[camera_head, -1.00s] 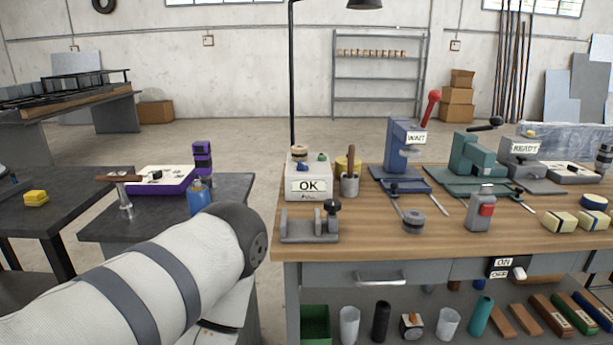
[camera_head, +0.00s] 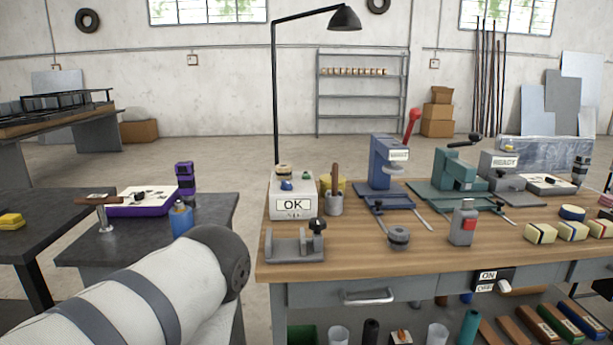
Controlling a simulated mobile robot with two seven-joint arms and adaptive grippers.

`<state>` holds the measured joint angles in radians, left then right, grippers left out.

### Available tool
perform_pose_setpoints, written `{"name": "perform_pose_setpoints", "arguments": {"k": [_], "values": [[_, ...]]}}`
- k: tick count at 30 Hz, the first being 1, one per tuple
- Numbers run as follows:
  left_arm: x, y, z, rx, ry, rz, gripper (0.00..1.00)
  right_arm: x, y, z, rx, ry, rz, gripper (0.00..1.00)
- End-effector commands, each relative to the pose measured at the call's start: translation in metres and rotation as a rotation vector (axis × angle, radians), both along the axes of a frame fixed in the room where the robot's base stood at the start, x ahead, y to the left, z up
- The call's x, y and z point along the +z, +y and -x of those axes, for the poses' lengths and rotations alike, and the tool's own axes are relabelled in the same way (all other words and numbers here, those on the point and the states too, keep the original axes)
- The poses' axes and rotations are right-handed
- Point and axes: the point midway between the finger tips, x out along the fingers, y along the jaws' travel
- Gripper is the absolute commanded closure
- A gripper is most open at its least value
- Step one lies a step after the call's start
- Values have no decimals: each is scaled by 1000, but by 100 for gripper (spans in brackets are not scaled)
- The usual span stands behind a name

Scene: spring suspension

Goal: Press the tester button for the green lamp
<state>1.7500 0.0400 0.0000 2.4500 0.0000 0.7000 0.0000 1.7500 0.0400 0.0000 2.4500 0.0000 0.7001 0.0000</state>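A white box labelled "OK" (camera_head: 293,207) stands at the back left corner of the wooden workbench (camera_head: 345,258). On its top are a small blue dome (camera_head: 286,186), a small green dome (camera_head: 307,176) and a tan round piece with a dark part (camera_head: 283,170). I cannot tell which is a lamp or a button, or whether any is lit. A grey box labelled "READY" (camera_head: 503,160) with a yellow piece on top stands at the back right. My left arm crosses the lower left, in front of the bench's left side. Neither gripper is in view.
A grey fixture (camera_head: 290,246) stands in front of the "OK" box, with a tool cup (camera_head: 334,204) to the box's right. Blue (camera_head: 384,165) and teal (camera_head: 456,172) presses stand along the back. A tall lamp post (camera_head: 275,90) rises behind. Dark tables stand left.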

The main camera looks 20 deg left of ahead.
Motion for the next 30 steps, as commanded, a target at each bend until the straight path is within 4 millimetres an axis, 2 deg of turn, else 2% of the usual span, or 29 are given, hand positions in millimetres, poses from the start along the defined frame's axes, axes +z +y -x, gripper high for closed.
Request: {"name": "perform_pose_setpoints", "arguments": {"k": [1, 6, 7, 30], "values": [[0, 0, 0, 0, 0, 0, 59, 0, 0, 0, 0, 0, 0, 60], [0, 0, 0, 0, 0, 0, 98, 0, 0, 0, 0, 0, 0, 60], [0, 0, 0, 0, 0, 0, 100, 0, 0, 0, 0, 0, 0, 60], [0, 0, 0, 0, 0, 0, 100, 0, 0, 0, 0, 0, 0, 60]]}}
